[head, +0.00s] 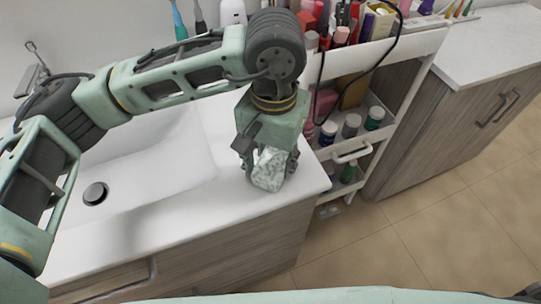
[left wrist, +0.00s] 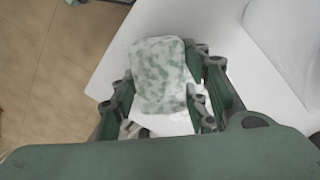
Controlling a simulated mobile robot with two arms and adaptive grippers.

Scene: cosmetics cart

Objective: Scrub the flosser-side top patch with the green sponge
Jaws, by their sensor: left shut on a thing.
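My left gripper (head: 267,165) is shut on a sponge (head: 269,170) with mottled pale green and white faces. It holds the sponge at the right end of the white sink counter (head: 235,200), close to the front corner. In the left wrist view the sponge (left wrist: 160,75) sits between the two dark fingers of the gripper (left wrist: 165,100). I cannot tell whether the sponge touches the counter. No patch shows clearly; the sponge and gripper hide part of the counter. My right gripper is not in view.
The sink basin (head: 160,165) lies left of the gripper. A teal-handled item (head: 179,24) stands behind the arm. A white cart (head: 412,45) with bottles and cosmetics stands close on the right, with a black cable (head: 357,76) hanging over it. Tiled floor (head: 420,240) is clear in front.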

